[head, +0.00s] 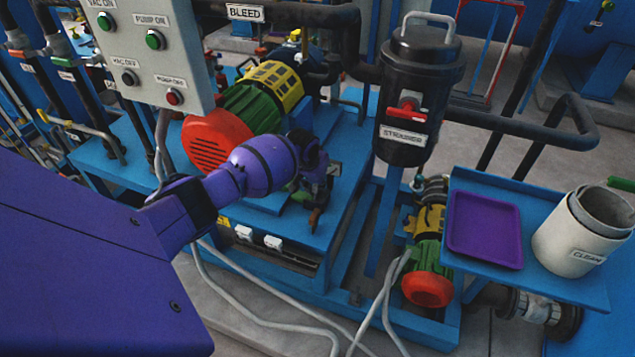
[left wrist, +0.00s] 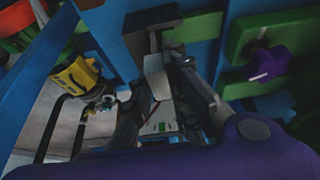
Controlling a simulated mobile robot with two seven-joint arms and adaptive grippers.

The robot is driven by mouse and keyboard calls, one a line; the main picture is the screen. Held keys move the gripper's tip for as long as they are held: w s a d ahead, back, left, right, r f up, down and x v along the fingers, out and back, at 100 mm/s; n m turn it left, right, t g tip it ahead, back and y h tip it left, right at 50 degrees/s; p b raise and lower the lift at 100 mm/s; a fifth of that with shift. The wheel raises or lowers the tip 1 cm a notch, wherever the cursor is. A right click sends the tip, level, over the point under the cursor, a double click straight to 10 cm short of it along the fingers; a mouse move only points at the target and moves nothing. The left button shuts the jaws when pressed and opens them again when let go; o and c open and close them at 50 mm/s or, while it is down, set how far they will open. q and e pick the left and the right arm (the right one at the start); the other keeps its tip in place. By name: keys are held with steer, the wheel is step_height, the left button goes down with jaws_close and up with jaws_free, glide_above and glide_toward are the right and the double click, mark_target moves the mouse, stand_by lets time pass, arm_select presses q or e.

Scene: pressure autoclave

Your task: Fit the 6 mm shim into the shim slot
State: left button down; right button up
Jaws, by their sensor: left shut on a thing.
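My left gripper (head: 316,190) is over the blue pump base, just right of the green and red motor. In the left wrist view the gripper (left wrist: 165,85) is shut on a small light grey plate (left wrist: 157,78), which looks like the shim; no size mark is readable on it. The plate's far end is close to a dark block (left wrist: 152,20) on a blue surface; I cannot tell whether they touch. I cannot make out the shim slot for certain, and in the head view the gripper hides the held piece. My right gripper is not in view.
The motor (head: 245,110) stands close left of my gripper. A black strainer (head: 415,90) hangs to the right. A blue shelf (head: 470,178) holds a purple tray (head: 485,228) and a white CLEAN bucket (head: 575,240). Grey cables (head: 235,300) lie on the floor.

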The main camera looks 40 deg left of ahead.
arm_select(q)
steer(key=shift+f, duration=0.45)
steer(key=shift+f+b, duration=0.3)
steer(key=shift+b, duration=0.05)
steer(key=c, duration=1.6)
jaws_free()
steer(key=shift+s+r, duration=0.25)
steer(key=shift+r, duration=0.25)
steer(key=v, duration=1.1)
steer(key=shift+w+d+r, duration=0.1)
steer(key=shift+w+d, duration=0.05)
